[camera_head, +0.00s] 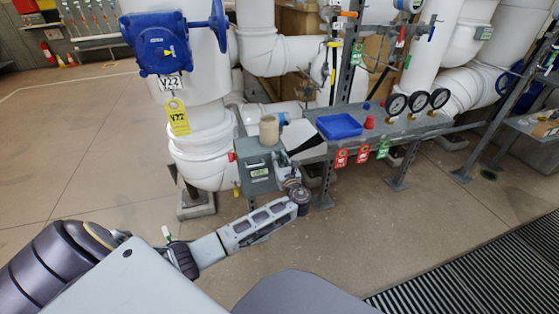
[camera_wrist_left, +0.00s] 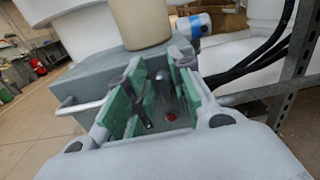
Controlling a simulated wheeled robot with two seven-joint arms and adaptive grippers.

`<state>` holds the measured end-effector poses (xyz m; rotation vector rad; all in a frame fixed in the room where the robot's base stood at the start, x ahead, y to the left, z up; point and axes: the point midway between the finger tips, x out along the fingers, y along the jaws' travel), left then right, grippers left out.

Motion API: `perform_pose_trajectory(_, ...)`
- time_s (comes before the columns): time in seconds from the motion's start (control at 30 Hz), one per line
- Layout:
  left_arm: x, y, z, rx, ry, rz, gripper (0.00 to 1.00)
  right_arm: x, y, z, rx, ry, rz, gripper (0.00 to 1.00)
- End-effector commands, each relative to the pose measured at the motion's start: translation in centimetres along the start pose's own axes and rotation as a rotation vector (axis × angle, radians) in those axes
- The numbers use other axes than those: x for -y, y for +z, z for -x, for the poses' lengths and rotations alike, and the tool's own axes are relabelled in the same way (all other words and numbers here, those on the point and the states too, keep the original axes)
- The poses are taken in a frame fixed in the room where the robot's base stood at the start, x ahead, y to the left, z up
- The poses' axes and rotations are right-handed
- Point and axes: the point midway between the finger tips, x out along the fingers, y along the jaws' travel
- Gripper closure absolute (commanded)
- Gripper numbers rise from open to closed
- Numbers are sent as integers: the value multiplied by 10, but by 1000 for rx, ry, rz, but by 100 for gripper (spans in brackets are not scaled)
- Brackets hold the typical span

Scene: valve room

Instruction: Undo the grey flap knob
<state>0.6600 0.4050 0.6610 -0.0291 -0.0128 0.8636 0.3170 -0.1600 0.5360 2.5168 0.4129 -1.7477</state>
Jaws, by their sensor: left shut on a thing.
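A grey box (camera_head: 258,170) with a small label on its front stands beside the white pipe, and a beige cylinder (camera_head: 269,130) sits on its top. My left gripper (camera_head: 284,168) is at the right side of this box. In the left wrist view, the green-padded fingers of this gripper (camera_wrist_left: 156,78) point at the grey box (camera_wrist_left: 95,72), below the beige cylinder (camera_wrist_left: 140,22). They are shut on a small grey knob (camera_wrist_left: 161,77), mostly hidden between the pads. My right gripper is not in view.
A steel bench holds a blue tray (camera_head: 338,126) and pressure gauges (camera_head: 418,101); coloured tags hang from its front. A blue valve actuator (camera_head: 158,43) is on the white pipe. Black hoses (camera_wrist_left: 260,60) and a steel post (camera_wrist_left: 298,65) are close to the gripper's right. Floor in front is clear.

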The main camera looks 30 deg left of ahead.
Motion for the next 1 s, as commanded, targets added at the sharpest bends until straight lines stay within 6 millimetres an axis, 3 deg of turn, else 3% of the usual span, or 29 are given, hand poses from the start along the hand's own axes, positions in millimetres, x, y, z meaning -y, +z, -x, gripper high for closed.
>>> perform_pose_trajectory(0.53, -4, -1, 0, -2, 1, 302, 100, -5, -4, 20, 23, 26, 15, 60)
perform_pose_trajectory(1.0, -9, -5, 0, -1, 1, 688, 100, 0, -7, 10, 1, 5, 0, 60)
